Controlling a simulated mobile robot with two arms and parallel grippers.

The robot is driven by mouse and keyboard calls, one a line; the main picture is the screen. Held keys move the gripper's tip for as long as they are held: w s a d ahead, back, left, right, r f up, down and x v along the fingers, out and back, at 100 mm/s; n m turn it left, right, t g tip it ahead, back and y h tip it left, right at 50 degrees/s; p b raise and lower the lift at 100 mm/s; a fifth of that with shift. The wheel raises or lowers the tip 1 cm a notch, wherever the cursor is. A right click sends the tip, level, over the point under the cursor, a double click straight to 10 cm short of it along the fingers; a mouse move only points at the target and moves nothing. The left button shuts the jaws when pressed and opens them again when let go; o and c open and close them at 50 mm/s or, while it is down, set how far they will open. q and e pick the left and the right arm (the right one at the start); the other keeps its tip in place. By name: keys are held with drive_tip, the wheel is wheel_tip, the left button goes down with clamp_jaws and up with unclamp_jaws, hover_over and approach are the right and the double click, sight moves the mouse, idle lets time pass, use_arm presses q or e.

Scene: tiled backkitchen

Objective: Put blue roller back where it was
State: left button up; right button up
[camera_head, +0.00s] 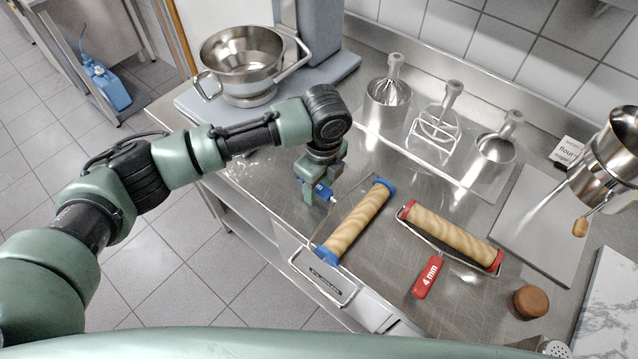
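The blue roller (357,222) is a ridged wooden cylinder with blue end caps, a thin wire frame and a blue handle. It is at the middle of the steel worktop, near its front edge; I cannot tell whether it is slightly raised. My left gripper (321,183) comes from above and is shut on the blue handle, one finger in front of it and hiding part of it. The similar red roller (452,236) lies to the right, its red handle marked "4 mm" towards the front. My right gripper is not in view.
Several steel utensils stand on a tray (420,152) along the tiled wall. A grey board (540,235), a brown round object (530,302) and a marble slab (612,310) are at right.

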sight(321, 188)
use_arm(q)
wheel_tip(321, 188, up, 12)
drive_tip(key=b, duration=0.3)
drive_tip(key=shift+s+d+r, duration=0.15)
drive_tip(key=shift+s+d, duration=0.05)
drive_tip(key=shift+d, duration=0.1)
idle(0.5)
